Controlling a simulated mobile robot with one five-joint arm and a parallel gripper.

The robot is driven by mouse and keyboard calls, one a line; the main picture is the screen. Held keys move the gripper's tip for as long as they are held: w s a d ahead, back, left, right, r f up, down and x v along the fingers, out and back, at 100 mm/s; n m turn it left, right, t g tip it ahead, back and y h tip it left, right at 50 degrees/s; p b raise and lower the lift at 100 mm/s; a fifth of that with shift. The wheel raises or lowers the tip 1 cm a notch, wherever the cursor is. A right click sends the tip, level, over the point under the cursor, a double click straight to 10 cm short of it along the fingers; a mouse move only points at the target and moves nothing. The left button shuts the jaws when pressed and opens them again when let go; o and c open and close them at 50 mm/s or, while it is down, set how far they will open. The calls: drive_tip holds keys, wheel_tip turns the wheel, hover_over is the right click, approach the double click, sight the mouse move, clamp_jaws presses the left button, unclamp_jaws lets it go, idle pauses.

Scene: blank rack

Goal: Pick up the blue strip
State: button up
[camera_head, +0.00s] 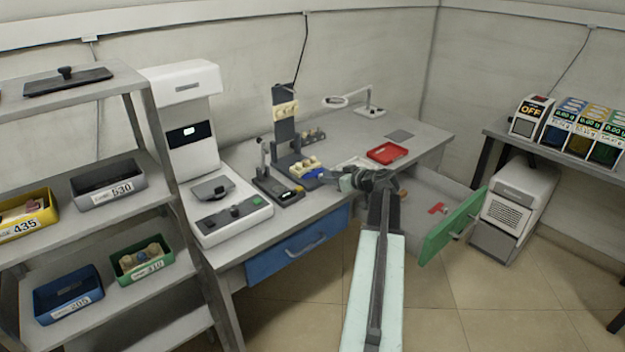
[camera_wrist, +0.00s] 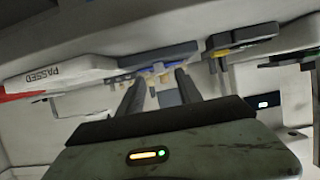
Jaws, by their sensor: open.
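A small blue piece (camera_head: 314,173), which looks like the blue strip, lies on the workbench beside cream-coloured parts. My gripper (camera_head: 340,181) is just to its right in the head view, at the bench's front part. In the wrist view my gripper's two dark fingers (camera_wrist: 160,84) stand apart with nothing clearly held between them. A blue edge (camera_wrist: 155,70) shows just beyond the fingertips, partly hidden by them. I cannot tell whether the fingers touch it.
A white tray marked PASSED (camera_wrist: 60,72) is left of the fingers in the wrist view. A red tray (camera_head: 388,153) lies on the bench behind my arm. A drawer with a green front (camera_head: 452,228) stands open on the right. A dark fixture (camera_head: 278,188) stands left.

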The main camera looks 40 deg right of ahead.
sight(316, 173)
drive_tip(key=b+x, duration=0.1)
drive_tip(key=x, duration=0.4)
drive_tip(key=shift+d+r+b, duration=0.1)
drive_tip(key=shift+b, duration=0.2)
drive_tip(key=shift+r, duration=0.1)
clamp_jaws()
